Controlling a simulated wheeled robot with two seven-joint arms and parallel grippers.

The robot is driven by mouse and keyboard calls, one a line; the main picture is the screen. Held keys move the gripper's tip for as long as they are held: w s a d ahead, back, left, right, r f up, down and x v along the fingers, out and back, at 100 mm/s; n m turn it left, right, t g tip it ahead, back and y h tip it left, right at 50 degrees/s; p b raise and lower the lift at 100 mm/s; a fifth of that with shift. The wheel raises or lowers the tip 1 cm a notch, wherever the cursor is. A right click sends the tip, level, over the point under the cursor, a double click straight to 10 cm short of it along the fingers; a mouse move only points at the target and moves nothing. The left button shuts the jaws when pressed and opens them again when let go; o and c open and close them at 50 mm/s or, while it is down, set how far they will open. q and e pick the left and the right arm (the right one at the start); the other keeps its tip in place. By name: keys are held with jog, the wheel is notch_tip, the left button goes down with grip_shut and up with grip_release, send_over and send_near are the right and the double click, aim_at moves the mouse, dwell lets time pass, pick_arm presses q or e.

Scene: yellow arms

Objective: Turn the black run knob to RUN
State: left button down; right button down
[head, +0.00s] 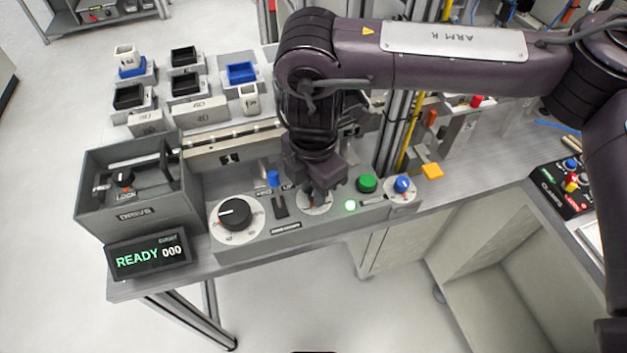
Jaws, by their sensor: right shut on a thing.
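My right gripper (318,188) reaches down onto a round white dial plate (313,207) on the grey control panel. It is shut on the knob there, which its fingers almost wholly hide. I take this to be the black run knob, but its pointer and its setting cannot be read. A larger black knob (235,213) on a white numbered dial sits uncovered to the left. My left gripper is not in view.
A display (148,257) reads READY 000.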

jog(key=shift+w+r+m+p, duration=0.15)
jog(key=shift+m+p, duration=0.2)
jog(key=shift+m, duration=0.45)
jog(key=c, duration=1.2)
grip_release()
notch_tip(320, 180, up, 8)
jog(key=shift+f, duration=0.2)
